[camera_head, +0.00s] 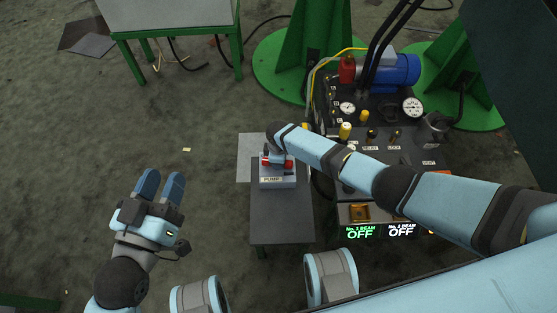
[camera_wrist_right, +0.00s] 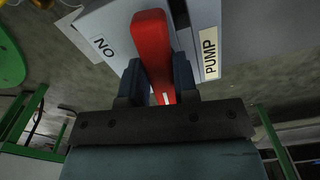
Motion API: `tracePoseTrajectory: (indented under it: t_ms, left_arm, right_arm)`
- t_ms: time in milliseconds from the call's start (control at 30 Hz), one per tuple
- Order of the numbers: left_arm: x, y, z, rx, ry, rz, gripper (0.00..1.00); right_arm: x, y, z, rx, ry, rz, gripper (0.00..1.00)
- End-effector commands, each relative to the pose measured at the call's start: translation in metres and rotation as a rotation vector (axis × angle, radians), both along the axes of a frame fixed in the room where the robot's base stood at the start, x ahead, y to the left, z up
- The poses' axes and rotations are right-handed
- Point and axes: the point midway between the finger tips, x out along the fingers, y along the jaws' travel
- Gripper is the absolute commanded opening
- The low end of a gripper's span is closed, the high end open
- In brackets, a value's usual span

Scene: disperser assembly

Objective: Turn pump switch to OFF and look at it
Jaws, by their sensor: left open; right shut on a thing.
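The pump switch box (camera_head: 277,182), grey with a PUMP label (camera_head: 272,180), sits on a small grey table. Its red handle (camera_wrist_right: 152,42) stands between the dark fingers of my right gripper (camera_wrist_right: 158,75) in the right wrist view. That gripper is shut on the handle. A PUMP label (camera_wrist_right: 209,52) is right of the handle, and a small label reading NO in this view (camera_wrist_right: 102,45) is left of it. In the head view my right arm covers part of the switch. My left gripper (camera_head: 161,183) is open and empty above the floor at the left.
The small grey table (camera_head: 283,230) has bare room in front of the box. Just right of it stands a black control panel (camera_head: 385,125) with gauges, knobs, a blue motor (camera_head: 397,69) and lit OFF displays (camera_head: 360,233). Green stands and a green-legged table are behind. The left floor is mostly clear.

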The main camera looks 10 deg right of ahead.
Motion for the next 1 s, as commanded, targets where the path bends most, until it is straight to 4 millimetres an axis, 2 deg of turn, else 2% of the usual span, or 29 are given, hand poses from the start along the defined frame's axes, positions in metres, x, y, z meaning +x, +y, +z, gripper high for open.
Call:
tracePoseTrajectory:
  t_ms: [400, 900, 933, 1000]
  left_arm:
    - [-0.0006, -0.0003, -0.0012, -0.004, 0.006, 0.004, 0.43]
    - [-0.001, -0.0013, -0.0012, -0.003, 0.006, -0.001, 0.43]
    - [-0.001, -0.0012, -0.0012, -0.002, 0.005, -0.001, 0.43]
    - [-0.0008, -0.0011, -0.001, 0.0, 0.004, -0.002, 0.43]
  right_arm:
    - [0.0005, 0.0013, 0.0002, 0.002, 0.0, 0.165, 0.04]
    - [0.0005, 0.0017, 0.0005, 0.002, -0.001, 0.184, 0.04]
    - [0.0005, 0.0017, 0.0005, 0.002, -0.001, 0.184, 0.32]
    - [0.0005, 0.0017, 0.0005, 0.002, -0.001, 0.183, 0.48]
